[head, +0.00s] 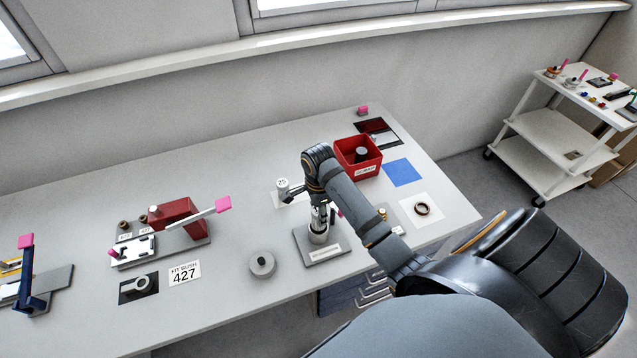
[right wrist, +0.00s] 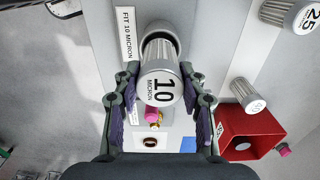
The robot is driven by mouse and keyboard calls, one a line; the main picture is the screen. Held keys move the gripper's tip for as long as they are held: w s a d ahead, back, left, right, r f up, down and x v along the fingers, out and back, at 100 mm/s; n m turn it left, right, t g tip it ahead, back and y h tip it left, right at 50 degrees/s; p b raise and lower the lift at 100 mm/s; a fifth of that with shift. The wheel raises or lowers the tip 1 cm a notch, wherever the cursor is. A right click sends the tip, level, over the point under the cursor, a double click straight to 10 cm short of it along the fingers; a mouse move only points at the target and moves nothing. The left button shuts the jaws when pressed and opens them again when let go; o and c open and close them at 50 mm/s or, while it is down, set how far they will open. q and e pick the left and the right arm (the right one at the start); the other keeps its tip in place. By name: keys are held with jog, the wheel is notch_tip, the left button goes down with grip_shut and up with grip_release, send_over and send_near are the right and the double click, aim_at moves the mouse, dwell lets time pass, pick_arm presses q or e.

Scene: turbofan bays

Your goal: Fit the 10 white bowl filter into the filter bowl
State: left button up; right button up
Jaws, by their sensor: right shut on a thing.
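The white filter marked 10 MICRON (right wrist: 161,84) stands between the fingers of my right gripper (right wrist: 162,97) in the right wrist view. My right gripper (head: 321,213) points down over the filter bowl in the head view and is shut on the filter. The grey filter bowl (head: 318,237) stands on a dark base plate with a white label strip (head: 326,253). In the wrist view the filter's far end lies within the bowl's rim (right wrist: 160,27); how deep it sits is hidden. My left gripper is not in view.
A white filter marked 25 (head: 283,186) stands left of my right gripper. A red bin (head: 359,157), a blue square (head: 402,172) and a ring on a white card (head: 422,209) lie behind and right. A round grey part (head: 262,264) sits left of the base plate.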

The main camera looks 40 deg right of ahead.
jog(key=shift+w+f, duration=0.1)
jog(key=shift+f, duration=0.25)
jog(key=shift+f+b, duration=0.6)
jog(key=shift+f, duration=1.9)
dwell(0.5)
jog(key=o, duration=1.8)
jog(key=shift+c, duration=0.2)
jog(key=shift+r+p, duration=0.75)
jog(key=shift+r, duration=2.8)
